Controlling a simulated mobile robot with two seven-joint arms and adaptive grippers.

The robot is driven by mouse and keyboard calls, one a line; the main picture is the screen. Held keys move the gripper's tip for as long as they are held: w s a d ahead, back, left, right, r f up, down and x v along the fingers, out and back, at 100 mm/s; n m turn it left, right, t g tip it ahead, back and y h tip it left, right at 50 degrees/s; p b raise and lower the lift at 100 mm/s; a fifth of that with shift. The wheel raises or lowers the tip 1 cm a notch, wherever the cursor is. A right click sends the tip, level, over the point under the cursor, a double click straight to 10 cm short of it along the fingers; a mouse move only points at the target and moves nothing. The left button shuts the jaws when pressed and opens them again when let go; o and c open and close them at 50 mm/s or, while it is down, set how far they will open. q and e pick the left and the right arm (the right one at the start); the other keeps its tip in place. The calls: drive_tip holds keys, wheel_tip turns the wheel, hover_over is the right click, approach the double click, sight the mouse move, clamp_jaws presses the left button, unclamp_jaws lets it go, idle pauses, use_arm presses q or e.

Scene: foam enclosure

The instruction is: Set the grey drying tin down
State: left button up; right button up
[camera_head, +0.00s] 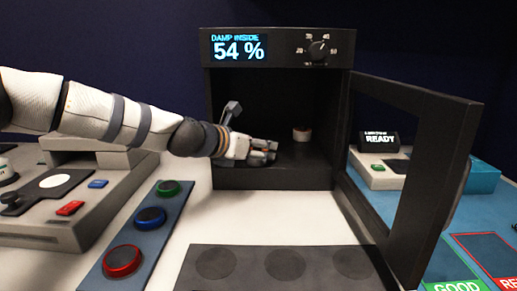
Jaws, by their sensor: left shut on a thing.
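My left gripper (263,152) reaches in from the left, low inside the open dark drying cabinet (272,178), close to its floor. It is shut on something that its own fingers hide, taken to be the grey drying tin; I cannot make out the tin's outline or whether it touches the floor. My right gripper is not in view.
The cabinet door (434,130) stands open to the right. Its display (238,48) reads 54 %, beside a knob (318,50). A panel with green, blue and red buttons (150,217) lies front left. A dark mat with round spots (310,250) lies in front.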

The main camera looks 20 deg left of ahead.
use_arm(q)
drive_tip(key=shift+w, duration=0.1)
drive_tip(key=shift+f, duration=0.1)
drive_tip(key=o, duration=0.9)
